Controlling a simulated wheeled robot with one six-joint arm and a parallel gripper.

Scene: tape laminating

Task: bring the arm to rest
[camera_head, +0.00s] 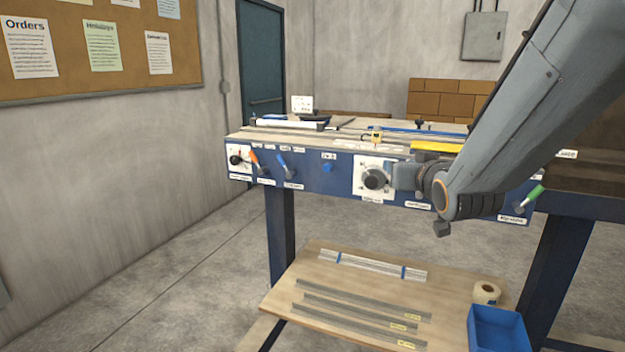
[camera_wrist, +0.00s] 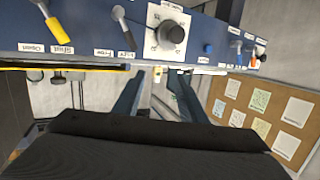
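My arm enters the head view from the upper right and bends in front of the laminating bench (camera_head: 330,178). My gripper (camera_wrist: 157,82) shows in the wrist view with its two blue-grey fingers apart and nothing held between them. In the head view the fingers cannot be made out clearly. The white-plated dial (camera_head: 374,180) is just left of my wrist in the head view. The dial also shows upside down in the wrist view (camera_wrist: 168,32), above the fingertips in the picture and apart from them.
Orange (camera_head: 255,161) and blue (camera_head: 284,165) levers are left of the dial; a green-handled lever (camera_head: 530,197) is at the right. A low board (camera_head: 285,300) holds metal strips, a tape roll (camera_head: 486,292) and a blue bin (camera_head: 497,331). The floor at left is clear.

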